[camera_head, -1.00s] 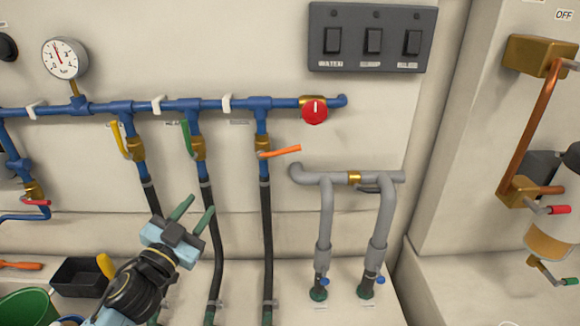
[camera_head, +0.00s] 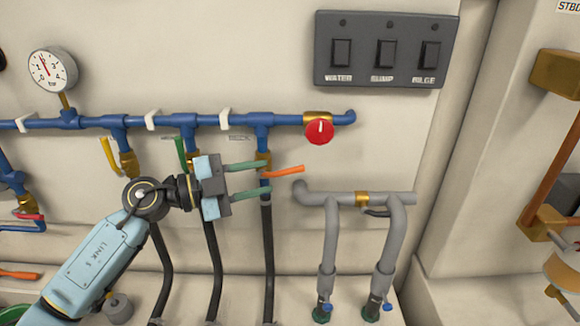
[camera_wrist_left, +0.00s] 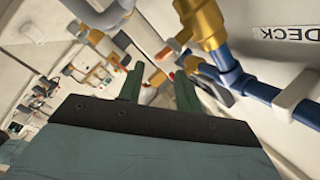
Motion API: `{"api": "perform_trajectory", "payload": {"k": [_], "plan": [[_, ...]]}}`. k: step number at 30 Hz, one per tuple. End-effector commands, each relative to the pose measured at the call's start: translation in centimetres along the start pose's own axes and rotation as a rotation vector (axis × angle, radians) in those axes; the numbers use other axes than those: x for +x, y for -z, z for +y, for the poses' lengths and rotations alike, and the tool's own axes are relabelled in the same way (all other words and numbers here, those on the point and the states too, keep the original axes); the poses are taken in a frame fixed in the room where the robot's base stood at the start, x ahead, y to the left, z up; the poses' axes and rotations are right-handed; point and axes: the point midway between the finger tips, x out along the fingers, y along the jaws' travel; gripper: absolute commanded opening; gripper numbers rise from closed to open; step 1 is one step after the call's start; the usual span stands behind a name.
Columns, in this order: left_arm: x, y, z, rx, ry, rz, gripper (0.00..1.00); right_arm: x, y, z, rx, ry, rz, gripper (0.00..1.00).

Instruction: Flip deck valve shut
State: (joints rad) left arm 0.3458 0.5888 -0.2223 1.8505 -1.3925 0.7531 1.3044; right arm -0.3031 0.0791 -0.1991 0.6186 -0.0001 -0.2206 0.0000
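The deck valve has an orange lever (camera_head: 287,171) sticking out to the right from its brass body (camera_head: 262,158) on a blue branch pipe. The DECK label (camera_head: 240,139) is to its left and also shows large in the left wrist view (camera_wrist_left: 288,34). My left gripper (camera_head: 267,178) is open and empty, its two green fingers pointing right, one above the other. The fingertips overlap the valve and pipe in the head view, just left of the lever. I cannot tell whether they touch. My right gripper is not in view.
A yellow lever (camera_head: 109,155) and a green lever (camera_head: 180,154) are on branches to the left. A red knob (camera_head: 320,131) is above right, with grey pipes (camera_head: 340,199) below it. Black hoses (camera_head: 268,245) hang below. A switch panel (camera_head: 385,80) is higher up.

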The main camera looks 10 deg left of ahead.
Motion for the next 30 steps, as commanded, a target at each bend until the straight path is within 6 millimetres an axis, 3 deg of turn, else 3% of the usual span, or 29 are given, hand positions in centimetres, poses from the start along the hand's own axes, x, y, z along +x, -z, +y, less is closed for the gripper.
{"api": "perform_trajectory", "payload": {"k": [3,9,15,23,30], "plan": [[2.7,0.2,-0.2,0.0,0.003,0.004,0.35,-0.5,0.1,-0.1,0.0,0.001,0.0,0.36],[5.7,0.1,-0.1,-0.002,0.002,0.003,0.35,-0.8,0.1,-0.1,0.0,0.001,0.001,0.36],[6.9,0.0,0.0,-0.001,0.001,0.001,0.35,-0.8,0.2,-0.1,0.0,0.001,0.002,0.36],[7.0,0.0,0.0,0.0,0.0,0.0,0.35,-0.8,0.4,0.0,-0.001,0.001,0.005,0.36],[7.0,0.0,0.0,0.0,0.0,0.0,0.05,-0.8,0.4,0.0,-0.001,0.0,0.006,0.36]]}}
